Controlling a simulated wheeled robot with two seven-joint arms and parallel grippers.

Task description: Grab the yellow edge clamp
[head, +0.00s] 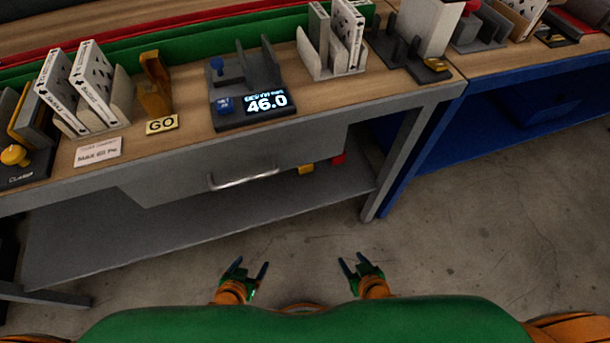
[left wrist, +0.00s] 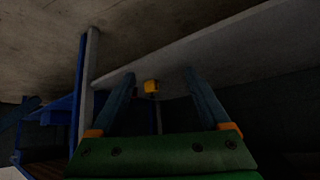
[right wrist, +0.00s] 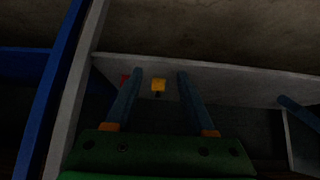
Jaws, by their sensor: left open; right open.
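A small yellow piece (head: 306,168), probably the yellow edge clamp, shows low under the grey workbench, beyond the drawer. It also shows between my finger lines in the left wrist view (left wrist: 151,87) and the right wrist view (right wrist: 158,85). Its lower fitting is too dark to make out. A red piece (head: 338,158) sits to its right in the head view. My left gripper (head: 247,268) and my right gripper (head: 357,266) are open and empty, in front of the bench and well apart from the yellow piece.
The grey drawer (head: 235,165) and its handle overhang the lower shelf (head: 200,228). A grey leg stands right of the shelf, beside a blue bench (head: 490,120). The benchtop holds boxed filters (head: 98,88), a display reading 46.0 (head: 266,101) and a yellow-knobbed fixture (head: 14,155). Floor is clear.

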